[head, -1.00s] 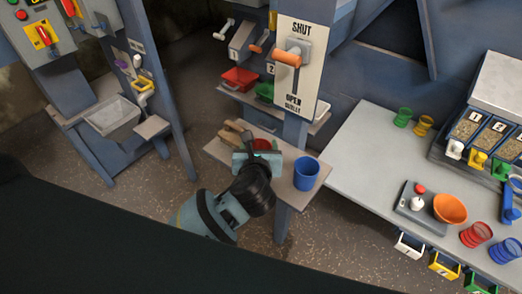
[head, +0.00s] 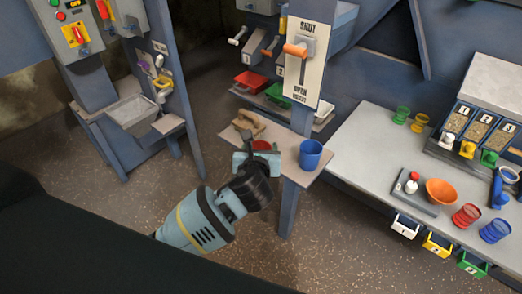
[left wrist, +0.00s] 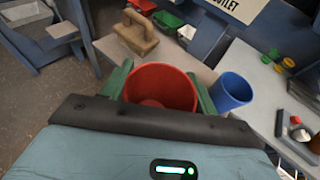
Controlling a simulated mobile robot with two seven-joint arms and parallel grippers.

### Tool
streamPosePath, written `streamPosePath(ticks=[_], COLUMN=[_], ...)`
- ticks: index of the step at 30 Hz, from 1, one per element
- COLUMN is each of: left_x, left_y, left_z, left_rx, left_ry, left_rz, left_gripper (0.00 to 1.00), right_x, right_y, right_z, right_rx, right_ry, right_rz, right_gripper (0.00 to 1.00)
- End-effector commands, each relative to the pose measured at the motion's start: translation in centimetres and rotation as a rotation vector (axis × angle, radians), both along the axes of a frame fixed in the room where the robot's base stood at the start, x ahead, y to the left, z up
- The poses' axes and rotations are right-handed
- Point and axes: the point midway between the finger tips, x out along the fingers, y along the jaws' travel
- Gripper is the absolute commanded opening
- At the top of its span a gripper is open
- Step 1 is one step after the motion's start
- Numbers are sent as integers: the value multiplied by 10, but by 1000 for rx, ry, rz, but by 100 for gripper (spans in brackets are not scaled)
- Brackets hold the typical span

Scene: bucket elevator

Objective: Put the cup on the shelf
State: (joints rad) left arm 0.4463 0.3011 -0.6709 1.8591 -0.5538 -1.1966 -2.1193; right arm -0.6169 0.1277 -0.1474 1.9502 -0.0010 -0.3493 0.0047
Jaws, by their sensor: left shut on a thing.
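A red cup (left wrist: 160,85) stands open side up between the green fingers of my left gripper (left wrist: 160,92) in the left wrist view. The gripper is shut on it. In the head view my left gripper (head: 258,158) is at the front edge of a small wooden shelf (head: 285,172), and only a little of the red cup (head: 262,145) shows behind it. I cannot tell whether the cup touches the shelf. A blue cup (head: 310,155) stands upright on the shelf to the right; it also shows in the left wrist view (left wrist: 231,92). My right gripper is not in view.
A wooden-handled brush-like thing (head: 248,124) lies on the shelf's left part. A post with an orange lever (head: 297,50) rises behind the shelf. Red (head: 250,81) and green (head: 278,94) bins sit behind. A grey table (head: 365,150) with cups and an orange bowl (head: 441,191) is at right.

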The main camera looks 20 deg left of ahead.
Motion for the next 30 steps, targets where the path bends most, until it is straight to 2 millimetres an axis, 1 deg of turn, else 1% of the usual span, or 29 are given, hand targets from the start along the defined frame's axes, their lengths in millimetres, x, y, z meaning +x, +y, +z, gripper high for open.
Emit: streamPosePath(ticks=[8,11,14,17,18,20,21,24,27,30], left_x=[1,-6,-23,-50,-62,-80,-92,-119,-139,-153], left_y=[1,4,10,19,22,27,29,34,36,37], left_z=[0,-4,-11,-19,-21,-23,-24,-22,-18,-14], left_rx=[0,-1,-4,-4,-5,-5,-5,-3,0,1], left_ry=[0,3,8,13,13,14,14,11,6,2], left_rz=[0,-7,-28,-61,-78,-103,-120,-161,-195,-219], left_gripper=[34,34,34,34,34,34,34,34,34,34], right_x=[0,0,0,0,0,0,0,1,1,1], right_y=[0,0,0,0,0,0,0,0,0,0], right_z=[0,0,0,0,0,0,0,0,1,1], right_rx=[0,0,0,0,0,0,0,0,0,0], right_ry=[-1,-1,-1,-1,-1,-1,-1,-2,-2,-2], right_rz=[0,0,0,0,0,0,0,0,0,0], right_gripper=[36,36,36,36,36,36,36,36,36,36])
